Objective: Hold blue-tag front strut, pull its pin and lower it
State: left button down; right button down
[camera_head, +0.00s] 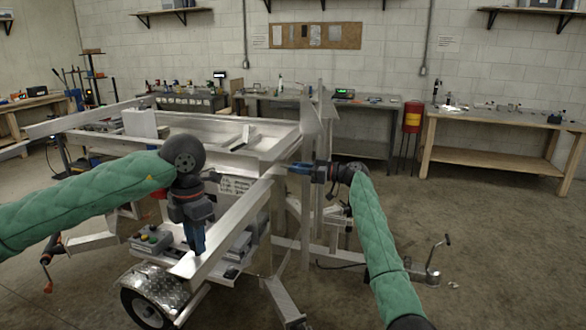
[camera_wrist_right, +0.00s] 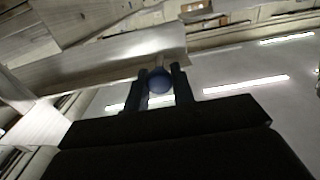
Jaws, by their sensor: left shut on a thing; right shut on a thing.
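The front strut (camera_head: 235,222) is a long aluminium bar. It slopes from near the trailer's corner post down toward the wheel fender in the head view. My left gripper (camera_head: 195,250) points down and is shut on the strut near its lower, nearer end. My right gripper (camera_head: 291,168) points left beside the corner at the strut's far end. In the right wrist view its two dark fingers are shut on a round blue knob (camera_wrist_right: 159,82), which looks like the pin's head, next to an aluminium beam (camera_wrist_right: 110,58).
The aluminium trailer (camera_head: 185,122) stands behind the strut. Its checker-plate fender and wheel (camera_head: 150,295) are at the lower left. A small control box (camera_head: 151,239) sits beside the left gripper. A wooden bench (camera_head: 500,121) is at the back right. The floor to the right is mostly clear.

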jog(key=shift+d, duration=0.1)
jog(key=c, duration=1.3)
grip_release()
jog(key=shift+d, duration=0.1)
jog(key=shift+o, duration=0.2)
jog(key=v, duration=1.2)
